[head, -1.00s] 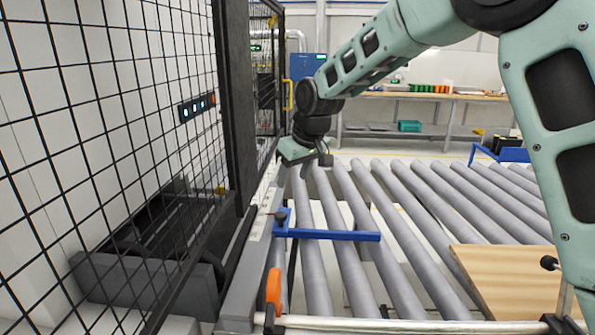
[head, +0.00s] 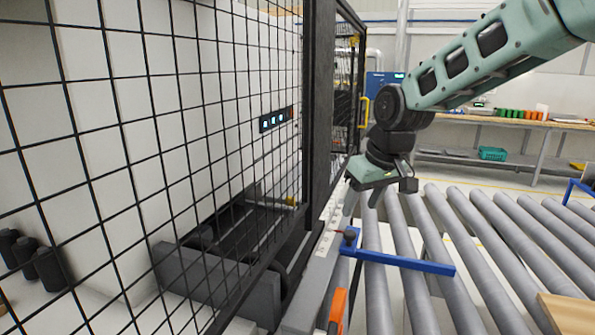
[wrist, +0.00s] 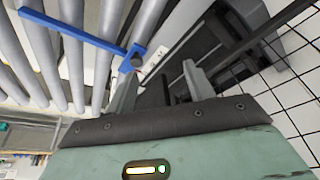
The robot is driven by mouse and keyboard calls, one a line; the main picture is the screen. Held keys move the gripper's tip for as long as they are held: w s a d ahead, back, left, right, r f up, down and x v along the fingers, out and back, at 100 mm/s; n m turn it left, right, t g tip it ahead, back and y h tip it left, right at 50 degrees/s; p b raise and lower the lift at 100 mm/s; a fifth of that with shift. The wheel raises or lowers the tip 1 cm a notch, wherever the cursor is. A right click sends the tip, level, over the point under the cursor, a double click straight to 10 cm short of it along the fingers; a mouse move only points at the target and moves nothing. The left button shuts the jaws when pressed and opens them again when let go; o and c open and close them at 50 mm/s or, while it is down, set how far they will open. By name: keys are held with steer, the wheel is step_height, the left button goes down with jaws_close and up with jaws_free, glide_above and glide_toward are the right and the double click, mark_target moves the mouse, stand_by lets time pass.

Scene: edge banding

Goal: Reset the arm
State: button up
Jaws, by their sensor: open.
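My green arm reaches in from the upper right of the head view. My gripper (head: 361,203) points down above the left end of the roller conveyor, close beside the mesh fence. In the wrist view, the two grey fingers of my gripper (wrist: 160,85) stand wide apart with nothing between them. The gripper is open and empty.
A blue bar (head: 405,263) lies across the rollers (head: 480,245) just in front of my gripper. The black mesh fence (head: 215,130) stands at the left. A wooden board (head: 568,313) is at the lower right. An orange handle (head: 337,308) is at the front edge.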

steer(key=s+a+f+n+g, duration=0.1)
steer(key=s+f, duration=0.2)
steer(key=s, duration=1.3)
steer(key=s+a+f+n+g+h, duration=0.1)
steer(key=s+f, duration=0.3)
steer(key=s, duration=1.2)
steer(key=shift+s+n+g, duration=0.3)
steer(key=shift+s+g, duration=0.1)
steer(key=shift+g, duration=0.2)
